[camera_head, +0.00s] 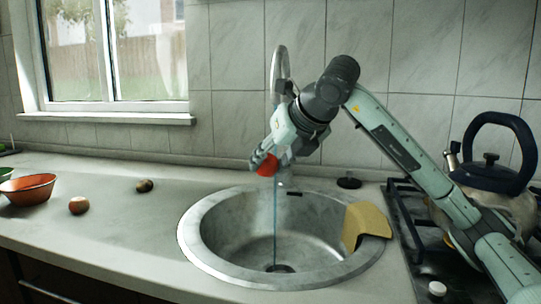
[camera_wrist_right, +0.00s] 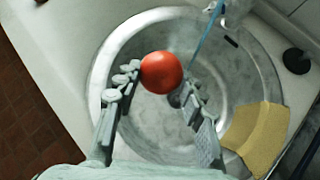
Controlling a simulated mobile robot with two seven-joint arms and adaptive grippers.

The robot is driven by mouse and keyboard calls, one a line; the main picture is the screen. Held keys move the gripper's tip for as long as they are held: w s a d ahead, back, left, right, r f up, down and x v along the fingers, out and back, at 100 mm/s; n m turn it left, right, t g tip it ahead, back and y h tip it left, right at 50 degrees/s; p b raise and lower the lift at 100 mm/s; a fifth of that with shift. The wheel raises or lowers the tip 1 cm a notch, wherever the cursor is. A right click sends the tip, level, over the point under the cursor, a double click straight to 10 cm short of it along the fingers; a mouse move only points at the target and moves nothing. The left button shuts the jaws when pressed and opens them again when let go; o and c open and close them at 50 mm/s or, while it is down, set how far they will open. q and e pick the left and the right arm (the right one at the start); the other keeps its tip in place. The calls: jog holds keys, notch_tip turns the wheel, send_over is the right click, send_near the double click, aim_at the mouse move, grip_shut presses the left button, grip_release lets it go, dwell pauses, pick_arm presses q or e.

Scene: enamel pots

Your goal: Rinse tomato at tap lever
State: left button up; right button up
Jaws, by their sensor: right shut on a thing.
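The red tomato (camera_head: 266,166) is held over the sink in my right gripper (camera_head: 264,158). In the right wrist view the tomato (camera_wrist_right: 161,72) sits between the tips of the two fingers (camera_wrist_right: 160,86). The tap (camera_head: 279,65) rises behind my right wrist, which hides much of it; I cannot make out its lever clearly. A thin blue water stream (camera_head: 275,225) falls to the drain. It passes close by the tomato's right side; I cannot tell whether it touches. My left gripper is not in view.
The round steel sink (camera_head: 190,233) has a yellow cloth (camera_head: 365,222) over its right rim. An orange bowl (camera_head: 27,190), a round brownish item (camera_head: 79,205) and a small dark one (camera_head: 144,186) are on the left counter.

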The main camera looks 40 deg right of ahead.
jog(key=s+a+r+p, duration=0.1)
jog(key=s+a+r, duration=0.2)
jog(key=r, duration=0.1)
jog(key=shift+s+a+p, duration=0.15)
jog(key=shift+a+p, duration=0.15)
jog(key=shift+a, duration=0.1)
dwell(0.5)
